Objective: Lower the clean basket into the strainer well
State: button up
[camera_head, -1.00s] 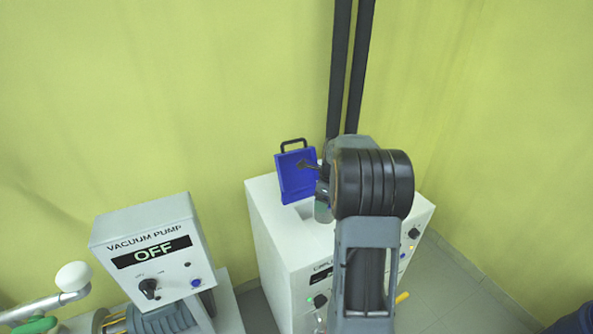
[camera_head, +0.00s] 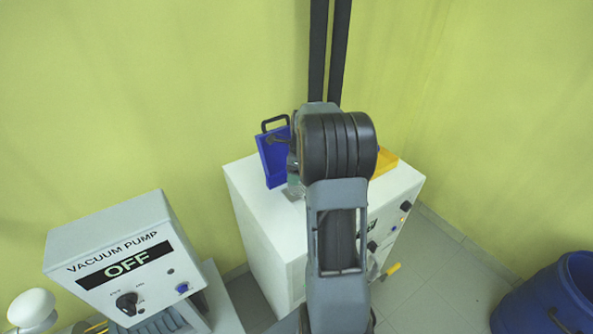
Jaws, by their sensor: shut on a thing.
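The strainer housing is the white cabinet (camera_head: 255,208), right of the pump, with a blue lid (camera_head: 272,160) standing open at its back left. My gripper (camera_head: 292,163) is mostly hidden behind my arm, over the cabinet top beside the lid. It is shut on a small grey-green piece (camera_head: 293,187), which looks like the basket and shows only in part. This piece is at or just above the cabinet top; I cannot tell whether it touches. The well opening is hidden by my arm and the piece.
The vacuum pump box (camera_head: 117,255) reads OFF at the lower left. An orange-yellow tray (camera_head: 385,162) sits at the cabinet's back right. A blue barrel (camera_head: 550,300) stands on the floor at the right. Two dark pipes (camera_head: 329,50) run up the wall behind.

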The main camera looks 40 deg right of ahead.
aim_at(300, 190)
jog(key=shift+f, duration=0.4)
jog(key=shift+w+f+b, duration=0.1)
jog(key=shift+f+b, duration=0.55)
jog(key=shift+f, duration=0.15)
jog(key=shift+f, duration=0.3)
dwell(0.4)
jog(key=shift+f+b, duration=0.95)
jog(key=shift+f, duration=0.55)
jog(key=shift+f, duration=0.3)
